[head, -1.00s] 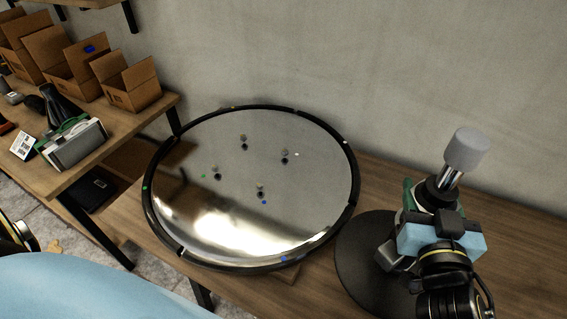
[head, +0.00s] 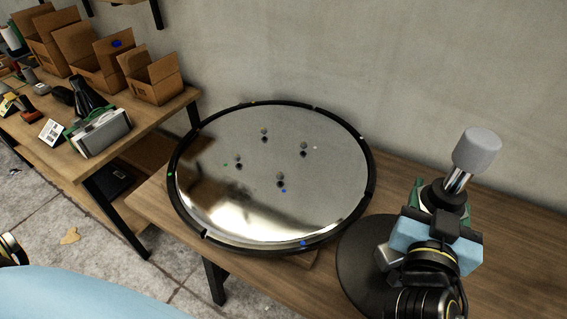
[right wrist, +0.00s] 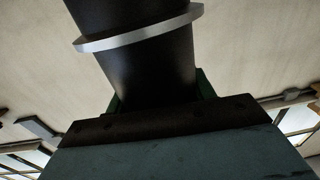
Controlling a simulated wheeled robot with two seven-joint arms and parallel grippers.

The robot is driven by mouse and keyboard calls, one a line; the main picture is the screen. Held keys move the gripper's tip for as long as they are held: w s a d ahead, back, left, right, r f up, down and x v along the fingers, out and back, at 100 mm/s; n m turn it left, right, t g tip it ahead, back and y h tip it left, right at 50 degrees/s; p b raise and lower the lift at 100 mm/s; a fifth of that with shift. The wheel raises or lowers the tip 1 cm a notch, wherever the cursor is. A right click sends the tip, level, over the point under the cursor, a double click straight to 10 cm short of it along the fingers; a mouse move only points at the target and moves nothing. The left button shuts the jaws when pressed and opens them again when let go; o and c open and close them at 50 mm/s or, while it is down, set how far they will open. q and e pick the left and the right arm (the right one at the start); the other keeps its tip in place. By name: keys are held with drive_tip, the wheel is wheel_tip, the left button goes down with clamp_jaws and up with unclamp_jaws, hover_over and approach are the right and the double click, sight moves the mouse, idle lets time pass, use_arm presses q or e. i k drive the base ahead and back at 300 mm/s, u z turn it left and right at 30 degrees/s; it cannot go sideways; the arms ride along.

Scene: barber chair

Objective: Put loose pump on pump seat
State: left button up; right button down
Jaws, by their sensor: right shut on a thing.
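The loose pump has a grey cap (head: 477,151), a chrome rod and a black body, and stands slightly tilted at the right of the head view. My right gripper (head: 437,215) is shut on its black body, which fills the upper middle of the right wrist view (right wrist: 145,60) with a silver ring around it. A wide dark disc (head: 362,262) shows below the gripper and appears to be the pump's base; I cannot tell whether it touches the table. The pump seat appears to be the shiny round plate (head: 225,210) with several studs, left of the pump. My left gripper is out of view.
The plate lies on a wooden table (head: 520,235) against a grey wall. Bare table lies right of the pump. A second bench (head: 60,150) at left holds open cardboard boxes (head: 152,78), a green-and-white device (head: 101,132) and small tools. A gap separates the tables.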

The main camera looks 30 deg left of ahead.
sight(272, 155)
drive_tip(key=u, duration=0.4)
drive_tip(key=k, duration=0.95)
drive_tip(key=u, duration=1.3)
drive_tip(key=i, duration=1.7)
drive_tip(key=z, duration=0.55)
drive_tip(key=i, duration=0.25)
drive_tip(key=z, duration=0.4)
